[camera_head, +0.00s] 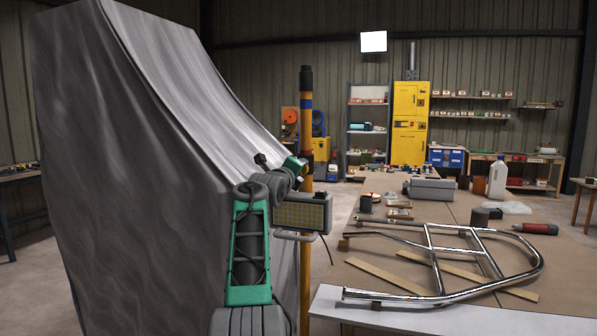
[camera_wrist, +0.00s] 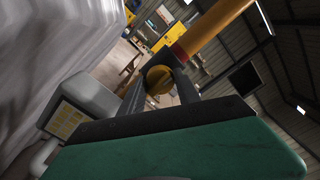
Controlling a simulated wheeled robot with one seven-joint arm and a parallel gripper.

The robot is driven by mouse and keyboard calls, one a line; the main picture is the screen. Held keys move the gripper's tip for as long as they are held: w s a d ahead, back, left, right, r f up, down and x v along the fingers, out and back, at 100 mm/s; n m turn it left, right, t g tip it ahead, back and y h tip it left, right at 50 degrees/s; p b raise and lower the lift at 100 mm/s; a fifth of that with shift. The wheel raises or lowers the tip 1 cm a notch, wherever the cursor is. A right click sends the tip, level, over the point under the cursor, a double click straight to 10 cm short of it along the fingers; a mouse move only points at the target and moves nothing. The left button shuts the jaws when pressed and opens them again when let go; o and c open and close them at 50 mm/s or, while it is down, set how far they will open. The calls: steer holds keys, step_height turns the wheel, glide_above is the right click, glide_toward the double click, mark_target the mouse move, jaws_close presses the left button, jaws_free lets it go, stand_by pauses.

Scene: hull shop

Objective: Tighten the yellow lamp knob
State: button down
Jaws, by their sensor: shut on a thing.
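The yellow knob (camera_wrist: 158,76) is round and sits between the two dark fingers of my gripper (camera_wrist: 160,85) in the wrist view. My gripper is shut on it. The knob is beside the yellow pole (camera_wrist: 217,30), near a red band. The pole stands upright in the head view (camera_head: 305,120), with a dark top and a blue band. The work lamp (camera_head: 302,212) has a pale panel in a grey frame and hangs beside the pole. The lamp also shows at left in the wrist view (camera_wrist: 66,121). In the head view my gripper (camera_head: 299,167) reaches the pole and hides the knob.
A large grey covered hull (camera_head: 130,170) stands close on the left. A workbench (camera_head: 400,262) on the right carries a bent chrome rail frame (camera_head: 440,290), a grey box (camera_head: 430,188) and a white bottle (camera_head: 497,180). A thin cable (camera_head: 327,250) hangs by the pole.

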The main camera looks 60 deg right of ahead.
steer(key=c, duration=0.9)
jaws_free()
steer(key=shift+o, duration=0.2)
steer(key=s+a+b, duration=0.1)
steer(key=a+b, duration=0.2)
steer(key=a, duration=0.4)
steer(key=shift+a, duration=0.35)
steer(key=shift+s, duration=0.1)
